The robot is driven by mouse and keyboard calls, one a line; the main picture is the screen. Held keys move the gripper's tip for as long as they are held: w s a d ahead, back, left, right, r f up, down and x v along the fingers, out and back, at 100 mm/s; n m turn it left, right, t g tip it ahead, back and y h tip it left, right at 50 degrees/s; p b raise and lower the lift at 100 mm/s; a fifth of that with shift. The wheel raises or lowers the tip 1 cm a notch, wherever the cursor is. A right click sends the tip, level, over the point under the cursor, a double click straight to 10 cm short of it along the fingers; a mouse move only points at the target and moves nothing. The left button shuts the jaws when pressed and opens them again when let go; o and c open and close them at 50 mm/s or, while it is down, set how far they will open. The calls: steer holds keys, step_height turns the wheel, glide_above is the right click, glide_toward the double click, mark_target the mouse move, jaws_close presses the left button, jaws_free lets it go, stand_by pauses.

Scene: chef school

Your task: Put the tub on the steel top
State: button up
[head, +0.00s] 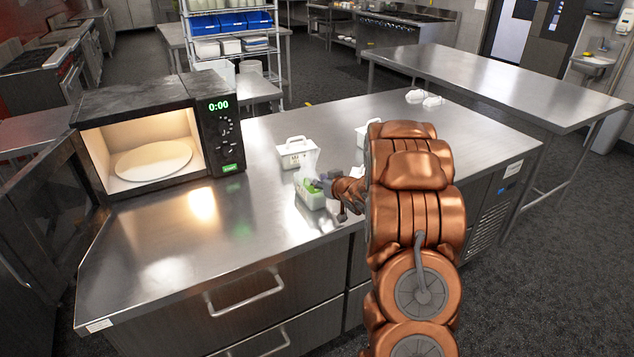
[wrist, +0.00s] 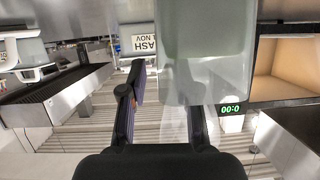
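A small pale tub with green in it (head: 311,198) stands on the steel counter in the head view, below and left of my gripper (head: 335,186). A clear upright piece rises behind the green. In the wrist view, a large translucent tub (wrist: 205,50) fills the upper middle, close to the fingers. My gripper (wrist: 165,95) shows two dark fingers spread apart. The left finger lies beside the tub's edge with a narrow gap; the right fingertip is hidden by the tub. I see no grip on it. The steel top (head: 250,240) is the counter surface around the tub.
A white handled container (head: 295,153) stands behind the tub, and another (head: 362,133) stands farther right, partly hidden by my arm. An open microwave (head: 150,140) with a plate stands at the left. The counter's front left is clear. A second steel table (head: 500,85) is behind right.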

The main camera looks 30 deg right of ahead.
steer(key=b+v, duration=0.1)
steer(key=v, duration=1)
steer(key=shift+s+b, duration=0.15)
steer(key=shift+b, duration=0.25)
steer(key=s+a+r+g, duration=0.1)
steer(key=s+a+g, duration=0.6)
steer(key=s+a, duration=0.8)
steer(key=s+a+r+n+g, duration=0.1)
steer(key=s+a+g, duration=0.7)
steer(key=s+a, duration=0.7)
steer(key=s, duration=0.7)
steer(key=shift+s+a+g+y, duration=0.3)
steer(key=shift+s+y, duration=0.05)
steer(key=shift+y, duration=0.05)
steer(key=shift+s, duration=0.1)
